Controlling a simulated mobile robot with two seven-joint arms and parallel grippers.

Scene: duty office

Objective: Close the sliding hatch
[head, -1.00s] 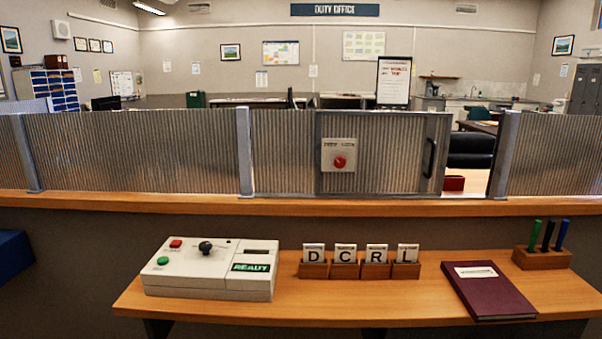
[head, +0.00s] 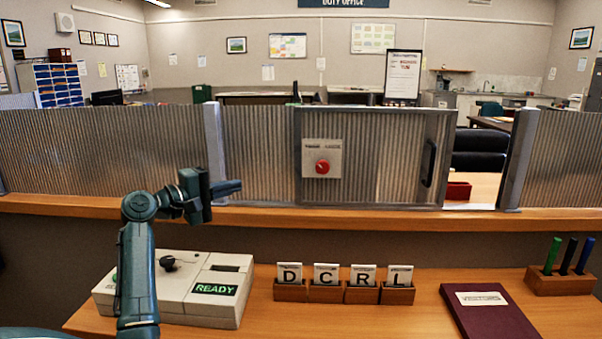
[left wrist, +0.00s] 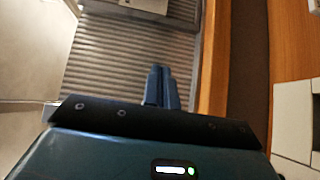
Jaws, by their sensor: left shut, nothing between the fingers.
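The sliding hatch (head: 385,160) is a ribbed, see-through panel in a grey frame above the counter ledge. It carries a dark upright handle (head: 428,162) near its right edge. A plate with a red knob (head: 322,166) sits on its left part. A gap (head: 478,180) stands open between the hatch's right edge and the right post (head: 517,160). My left gripper (head: 238,187) is shut and empty, pointing right in front of the fixed panel, left of the knob. In the left wrist view its closed fingers (left wrist: 161,88) show against ribbed panel. My right gripper is not in view.
The desk below holds a white console (head: 190,285) with a READY display, card holders (head: 345,292) lettered D, C, R, L, a maroon book (head: 488,312) and a pen block (head: 560,282). The wooden ledge (head: 350,217) is clear along the hatch. A red item (head: 458,190) shows through the gap.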

